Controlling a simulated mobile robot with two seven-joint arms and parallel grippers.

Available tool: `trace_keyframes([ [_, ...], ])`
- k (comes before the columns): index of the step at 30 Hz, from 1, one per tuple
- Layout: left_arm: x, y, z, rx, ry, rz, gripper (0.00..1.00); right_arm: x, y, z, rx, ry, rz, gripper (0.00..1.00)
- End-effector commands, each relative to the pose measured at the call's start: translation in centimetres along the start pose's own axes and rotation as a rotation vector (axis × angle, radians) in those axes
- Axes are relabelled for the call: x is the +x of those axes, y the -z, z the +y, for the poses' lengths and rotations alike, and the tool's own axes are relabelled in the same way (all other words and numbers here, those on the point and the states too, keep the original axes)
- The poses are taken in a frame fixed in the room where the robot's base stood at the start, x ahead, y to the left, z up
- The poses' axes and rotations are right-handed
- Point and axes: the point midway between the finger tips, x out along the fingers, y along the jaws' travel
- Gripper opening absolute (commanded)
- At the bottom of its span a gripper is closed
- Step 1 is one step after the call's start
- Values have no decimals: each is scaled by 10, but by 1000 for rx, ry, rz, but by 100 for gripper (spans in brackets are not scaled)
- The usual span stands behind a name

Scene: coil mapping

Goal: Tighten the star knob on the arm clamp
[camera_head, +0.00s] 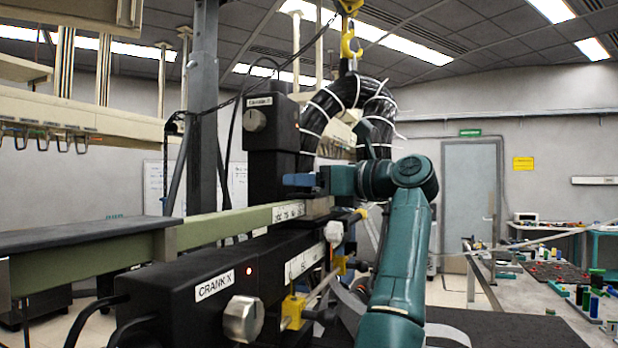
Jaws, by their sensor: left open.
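The teal arm rises from the bottom centre and bends left at its wrist. My left gripper (314,181) is at its end, open, beside a blue block (299,180) on the black upright unit labelled CRANK Y or X (272,133). I cannot tell whether the fingers touch the block. I cannot make out a star knob for sure; the clamp area is partly hidden behind the gripper and wrist. A pale faceted knob (334,231) sits below on the lower slide. My right gripper is not in view.
The black CRANK X housing (190,290) with a silver knob (243,319) stands in front. A green beam (235,224) runs behind it. A black cable coil (345,105) hangs from a yellow hook (349,42). A workbench (545,285) with small parts is at right.

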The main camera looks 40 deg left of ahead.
Motion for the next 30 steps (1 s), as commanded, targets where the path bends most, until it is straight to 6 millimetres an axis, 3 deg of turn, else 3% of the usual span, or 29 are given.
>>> trace_keyframes([
  [9,3,0,0,1,0,1,60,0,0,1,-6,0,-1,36],
  [25,3,0,0,0,1,0,17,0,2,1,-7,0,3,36],
  [30,3,1,0,0,7,1,15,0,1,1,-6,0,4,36],
])
